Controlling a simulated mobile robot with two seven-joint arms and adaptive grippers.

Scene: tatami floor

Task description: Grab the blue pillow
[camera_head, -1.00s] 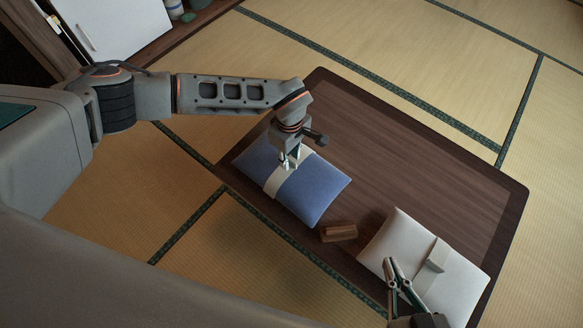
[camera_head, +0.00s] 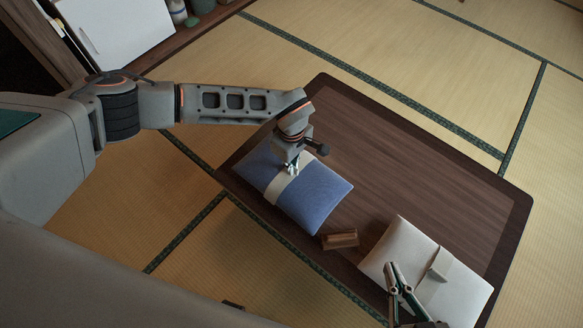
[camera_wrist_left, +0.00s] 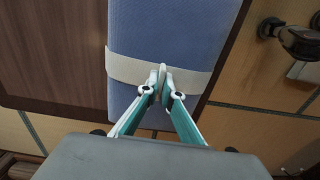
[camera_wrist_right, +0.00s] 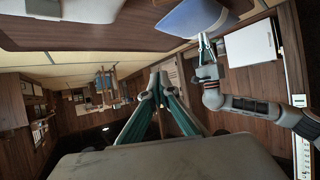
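The blue pillow (camera_head: 315,195) with a cream band around its middle lies on the low dark table (camera_head: 440,170). My left gripper (camera_head: 291,168) is above the pillow and points down at the band. In the left wrist view, my left fingertips (camera_wrist_left: 161,78) are together on the cream band (camera_wrist_left: 125,70), with a pale ridge of it pinched between them. The pillow also shows in the right wrist view (camera_wrist_right: 190,20). My right gripper (camera_head: 396,278) is at the near edge of the white pillow; its fingertips (camera_wrist_right: 159,80) look together and empty.
A white pillow (camera_head: 415,258) with a strap lies at the table's near right. A small brown wooden block (camera_head: 340,240) sits between the pillows. The table's far right part is bare. Tatami floor surrounds it, with a white-fronted cabinet (camera_head: 115,25) at the upper left.

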